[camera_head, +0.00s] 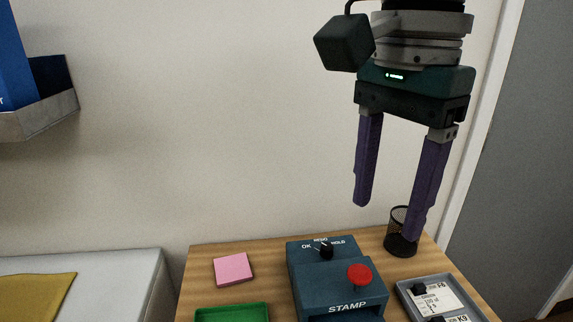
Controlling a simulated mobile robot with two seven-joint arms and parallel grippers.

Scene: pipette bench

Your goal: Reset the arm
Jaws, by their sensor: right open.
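My right gripper (387,222) hangs in the upper right of the head view, its two purple fingers pointing down and spread apart. It is open and nothing is between the fingers. My left gripper does not show.
The blue stamp machine (310,285) has a red button (359,274) and a black knob (326,251). A black mesh cup (398,246), pink pad (234,269), green tray (232,312) and grey tray with labelled cards (404,293) are on the table. A shelf (40,118) is at left.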

